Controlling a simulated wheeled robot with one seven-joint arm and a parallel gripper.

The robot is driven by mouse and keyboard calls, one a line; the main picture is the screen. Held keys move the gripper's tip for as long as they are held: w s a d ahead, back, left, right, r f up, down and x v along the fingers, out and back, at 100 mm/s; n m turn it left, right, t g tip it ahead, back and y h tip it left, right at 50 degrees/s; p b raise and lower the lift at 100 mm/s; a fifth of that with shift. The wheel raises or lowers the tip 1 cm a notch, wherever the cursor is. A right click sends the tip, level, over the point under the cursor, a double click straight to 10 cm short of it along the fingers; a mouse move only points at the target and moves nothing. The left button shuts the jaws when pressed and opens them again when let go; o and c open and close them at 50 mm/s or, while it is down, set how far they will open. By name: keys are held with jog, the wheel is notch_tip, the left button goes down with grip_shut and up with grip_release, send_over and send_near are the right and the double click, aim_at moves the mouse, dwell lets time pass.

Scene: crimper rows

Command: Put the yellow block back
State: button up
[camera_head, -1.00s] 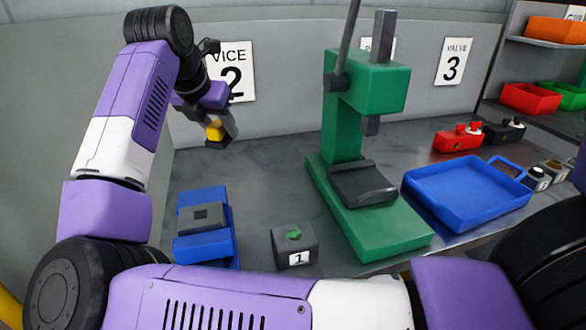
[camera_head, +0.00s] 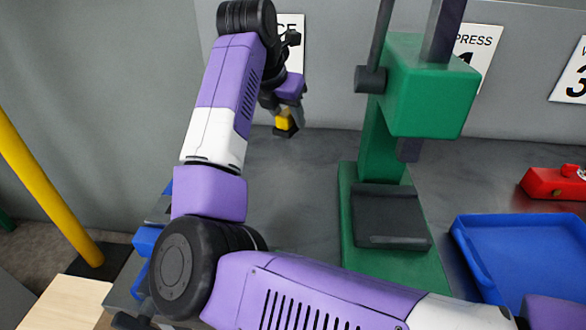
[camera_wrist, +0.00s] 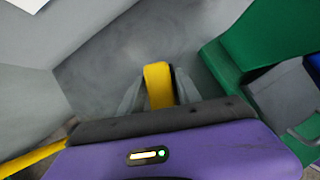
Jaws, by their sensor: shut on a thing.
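The yellow block (camera_head: 284,121) is held in my gripper (camera_head: 286,128), raised in front of the grey back wall above the far left part of the bench. In the wrist view the yellow block (camera_wrist: 158,84) stands between the two grey fingers of my gripper (camera_wrist: 158,92), which are shut on it. Its lower end looks dark in the head view. The block's place of origin cannot be made out. A blue vice (camera_head: 143,240) is mostly hidden behind my arm at the left.
A green press (camera_head: 425,95) with a dark plate (camera_head: 390,215) stands right of my gripper. A blue tray (camera_head: 530,255) and a red valve part (camera_head: 553,183) lie at the right. A yellow post (camera_head: 45,190) and light wooden top (camera_head: 65,305) are at the left.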

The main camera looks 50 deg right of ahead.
notch_tip(320, 180, down, 15)
jog(key=shift+r, duration=0.1)
dwell(0.4)
jog(key=shift+f, duration=0.2)
jog(key=o, duration=1.3)
jog(key=shift+r, duration=0.1)
jog(key=shift+r, duration=0.15)
jog(key=v, duration=1.2)
